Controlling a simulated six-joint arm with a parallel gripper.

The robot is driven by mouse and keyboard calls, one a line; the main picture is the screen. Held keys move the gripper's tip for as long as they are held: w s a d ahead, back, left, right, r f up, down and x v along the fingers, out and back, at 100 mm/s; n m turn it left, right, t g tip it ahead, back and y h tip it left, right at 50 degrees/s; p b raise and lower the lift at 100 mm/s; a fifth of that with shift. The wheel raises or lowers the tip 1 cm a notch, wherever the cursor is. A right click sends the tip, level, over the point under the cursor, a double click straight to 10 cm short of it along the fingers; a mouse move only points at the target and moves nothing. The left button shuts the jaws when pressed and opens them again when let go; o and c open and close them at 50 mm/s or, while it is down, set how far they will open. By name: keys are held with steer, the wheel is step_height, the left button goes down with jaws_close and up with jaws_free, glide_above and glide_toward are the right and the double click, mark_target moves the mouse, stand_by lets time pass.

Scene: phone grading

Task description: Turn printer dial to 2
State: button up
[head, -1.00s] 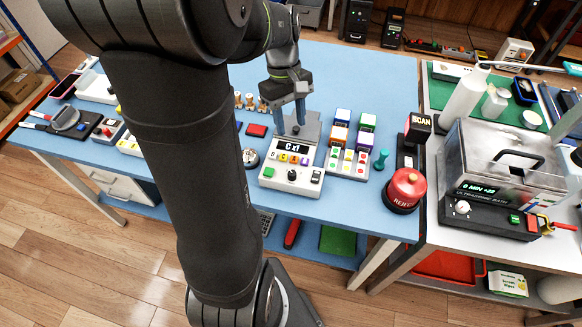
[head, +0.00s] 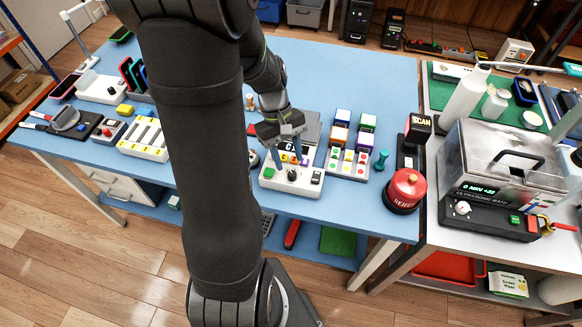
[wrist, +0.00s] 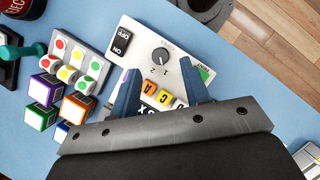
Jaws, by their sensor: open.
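The white printer (head: 281,190) stands near the front edge of the blue table. Its dark round dial (head: 292,175) also shows in the wrist view (wrist: 160,56), with the numbers 1 and 2 printed beside it. I cannot tell for sure which number its pale mark points at. My gripper (head: 290,164) is over the printer, open, with blue fingers pointing down. In the wrist view the fingertips (wrist: 158,68) are spread to either side, just short of the dial, with nothing between them. My gripper partly hides the display and the coloured letter buttons (wrist: 165,98).
The on/off switch (wrist: 121,43) and green print button (wrist: 205,74) flank the dial. A holder (head: 346,163) with coloured buttons and cubes stands right of the printer. A red reject button (head: 406,188) is further right.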

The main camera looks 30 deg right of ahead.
mark_target(293, 173)
steer(key=shift+x, duration=2.15)
steer(key=shift+c, duration=0.3)
jaws_close()
steer(key=shift+m, duration=0.4)
steer(key=m+y, duration=0.1)
steer(key=m, duration=0.2)
steer(key=shift+d+y, duration=0.15)
steer(key=shift+y, duration=0.15)
steer(key=m+t+y, duration=0.1)
steer(key=m, duration=0.3)
steer(key=shift+m, duration=0.3)
steer(key=shift+m+y, duration=0.3)
steer(key=shift+d, duration=0.1)
